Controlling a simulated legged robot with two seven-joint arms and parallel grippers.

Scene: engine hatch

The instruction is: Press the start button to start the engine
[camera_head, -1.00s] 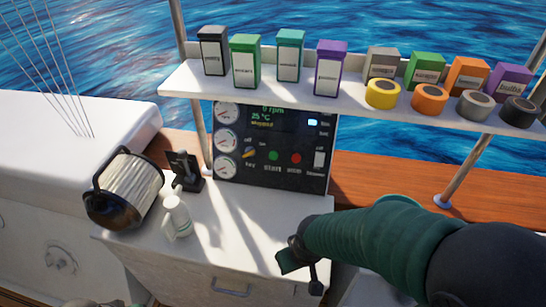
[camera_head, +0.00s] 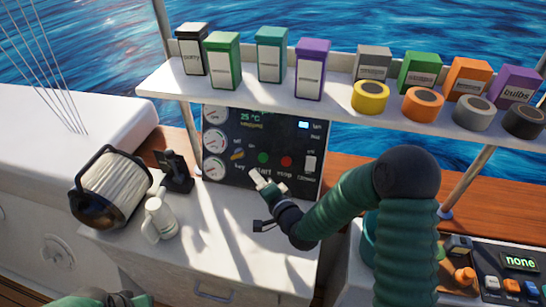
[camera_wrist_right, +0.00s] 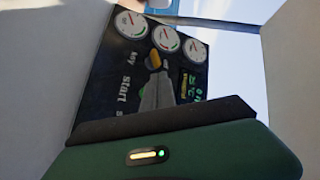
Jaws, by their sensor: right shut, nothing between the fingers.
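The green start button (camera_head: 263,158) is on the dark control panel (camera_head: 222,116), above the word "start". My right gripper (camera_head: 258,177) is shut and empty, just below and in front of the start button, pointing at the panel. I cannot tell whether it touches the panel. A yellow key knob (camera_head: 237,155) is left of the start button, a red stop button (camera_head: 286,161) right. My left gripper is out of view.
A shelf (camera_head: 340,104) with boxes and tape rolls overhangs the panel. A device reading "none" (camera_head: 519,263) is lower right. The counter before the panel is clear.

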